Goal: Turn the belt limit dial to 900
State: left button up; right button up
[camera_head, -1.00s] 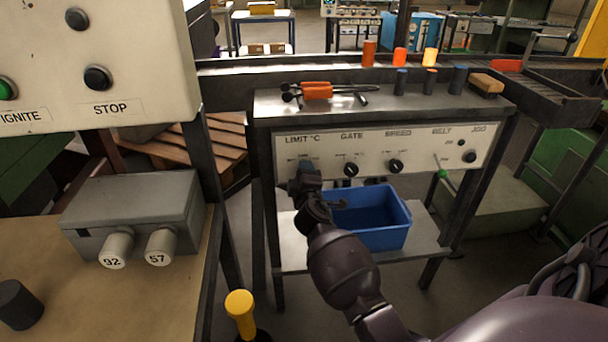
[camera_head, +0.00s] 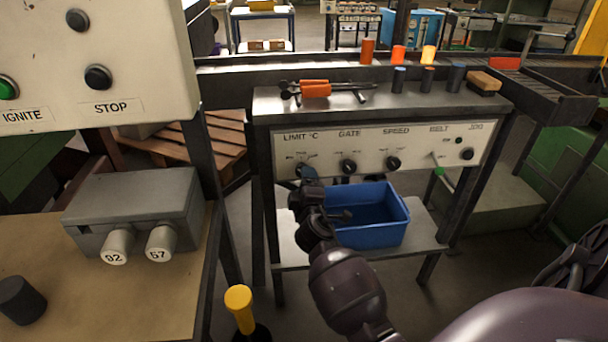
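The limit dial (camera_head: 305,171) is at the left end, below LIMIT °C. Its scale marks are too small to read, and its lower part is hard to separate from my gripper. My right gripper (camera_head: 306,189) is just below and in front of this dial, its arm rising from the bottom of the view. Its dark fingers point at the panel; their opening and any contact with the dial cannot be made out. My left gripper is not in view.
A blue bin (camera_head: 378,236) stands on the shelf below the panel, right beside my arm. A grey box (camera_head: 135,205) with two numbered knobs sits on the left bench.

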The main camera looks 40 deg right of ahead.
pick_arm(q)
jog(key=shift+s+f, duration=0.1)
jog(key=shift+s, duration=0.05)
pick_arm(e)
jog(key=v, duration=0.5)
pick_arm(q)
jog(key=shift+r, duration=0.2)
pick_arm(e)
jog(key=s+a+f+m+y+p, duration=0.1)
jog(key=s+a+m+y+p, duration=0.2)
jog(key=s+a+m+y, duration=0.45)
pick_arm(q)
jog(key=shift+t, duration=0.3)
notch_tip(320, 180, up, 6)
jog(key=p, duration=0.4)
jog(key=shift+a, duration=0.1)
pick_arm(e)
jog(key=s+a+f+g+y, duration=0.1)
jog(key=s+f+g, duration=0.1)
jog(key=s, duration=0.9)
jog(key=s+a+f+g+y, duration=0.1)
jog(key=s+f, duration=0.4)
jog(key=s, duration=0.7)
jog(key=shift+s+a+f+g, duration=0.2)
jog(key=shift+a+g, duration=0.4)
jog(key=shift+a, duration=0.2)
